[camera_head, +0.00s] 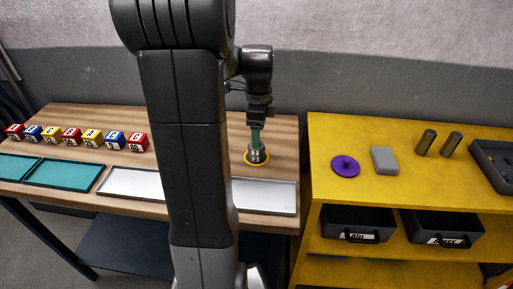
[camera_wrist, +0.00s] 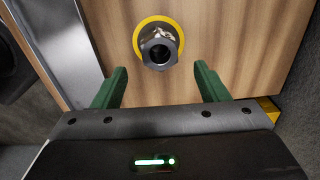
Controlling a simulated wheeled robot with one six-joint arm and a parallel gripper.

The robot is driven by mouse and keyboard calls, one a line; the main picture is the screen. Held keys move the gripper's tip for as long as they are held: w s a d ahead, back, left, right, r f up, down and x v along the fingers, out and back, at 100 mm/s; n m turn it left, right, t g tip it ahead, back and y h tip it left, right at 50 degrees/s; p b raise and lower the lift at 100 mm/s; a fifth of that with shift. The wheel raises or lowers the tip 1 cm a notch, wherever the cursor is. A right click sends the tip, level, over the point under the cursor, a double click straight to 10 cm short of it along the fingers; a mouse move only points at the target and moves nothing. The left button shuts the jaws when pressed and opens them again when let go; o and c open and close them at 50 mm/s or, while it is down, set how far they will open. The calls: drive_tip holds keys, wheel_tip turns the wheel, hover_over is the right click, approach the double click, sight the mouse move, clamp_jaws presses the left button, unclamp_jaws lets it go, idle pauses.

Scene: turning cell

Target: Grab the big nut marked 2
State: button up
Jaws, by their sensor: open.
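A grey metal nut with a hole through it stands inside a yellow ring on the wooden table; the nut (camera_wrist: 158,52) shows in the wrist view just beyond my fingertips. The head view also shows the nut (camera_head: 257,157), partly covered by my fingers. No number on it is legible. My gripper (camera_wrist: 160,72) is open, with one green finger to each side of the nut's line and nothing between them. In the head view my gripper (camera_head: 256,140) points down close above the nut. I cannot tell whether the fingertips reach around it.
Several coloured lettered blocks (camera_head: 71,134) stand in a row at the table's left. Green trays (camera_head: 64,174) and pale trays (camera_head: 264,196) lie along its front. A yellow shelf (camera_head: 340,207) on the right carries a purple knobbed disc (camera_head: 345,166), a grey block (camera_head: 384,160) and two dark cylinders (camera_head: 426,141).

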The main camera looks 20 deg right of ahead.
sight(255, 152)
drive_tip(key=f, duration=0.4)
drive_tip(key=shift+w+a+f, duration=0.15)
drive_tip(key=shift+a+f, duration=0.05)
drive_tip(key=shift+f, duration=0.2)
